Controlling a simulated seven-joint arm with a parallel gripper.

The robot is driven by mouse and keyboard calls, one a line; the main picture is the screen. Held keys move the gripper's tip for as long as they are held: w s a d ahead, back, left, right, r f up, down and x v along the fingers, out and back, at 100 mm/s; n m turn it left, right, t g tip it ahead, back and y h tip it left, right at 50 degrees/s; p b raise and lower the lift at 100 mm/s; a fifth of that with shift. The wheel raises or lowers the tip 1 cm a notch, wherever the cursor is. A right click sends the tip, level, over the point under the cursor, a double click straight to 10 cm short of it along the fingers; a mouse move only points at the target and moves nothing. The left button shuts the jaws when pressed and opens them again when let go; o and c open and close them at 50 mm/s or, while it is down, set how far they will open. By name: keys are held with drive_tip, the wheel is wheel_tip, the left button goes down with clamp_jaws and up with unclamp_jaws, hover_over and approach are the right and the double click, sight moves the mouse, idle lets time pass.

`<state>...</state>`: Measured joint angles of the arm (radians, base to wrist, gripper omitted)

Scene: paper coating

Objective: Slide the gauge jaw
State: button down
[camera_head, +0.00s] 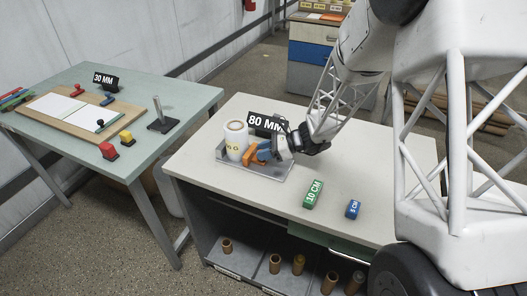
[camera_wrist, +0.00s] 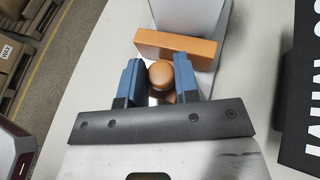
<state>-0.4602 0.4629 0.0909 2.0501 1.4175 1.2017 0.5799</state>
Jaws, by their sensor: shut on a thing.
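The gauge jaw is an orange upright plate (camera_wrist: 178,45) with a round orange knob (camera_wrist: 161,73) on its near side. In the head view, the orange jaw (camera_head: 250,156) stands on a grey gauge base (camera_head: 268,170), just right of a white cylinder (camera_head: 235,140). My gripper (camera_wrist: 158,76) has its blue fingers on both sides of the knob and is shut on it. In the head view, my gripper (camera_head: 264,152) comes in from the right and partly hides the jaw. A pale upright surface is behind the jaw in the wrist view.
A black "80 MM" sign (camera_head: 263,122) stands behind the gauge. A green "10 CM" block (camera_head: 312,194) and a blue "5 CM" block (camera_head: 353,208) lie at the front right. A green table (camera_head: 180,95) with a board stands at left. The white tabletop in front is mostly clear.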

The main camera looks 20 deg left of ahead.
drive_tip(key=shift+d, duration=1.85)
drive_tip(key=c, duration=0.9)
unclamp_jaws()
drive_tip(key=shift+d, duration=0.1)
drive_tip(key=shift+v, duration=3.85)
drive_tip(key=shift+r, duration=0.1)
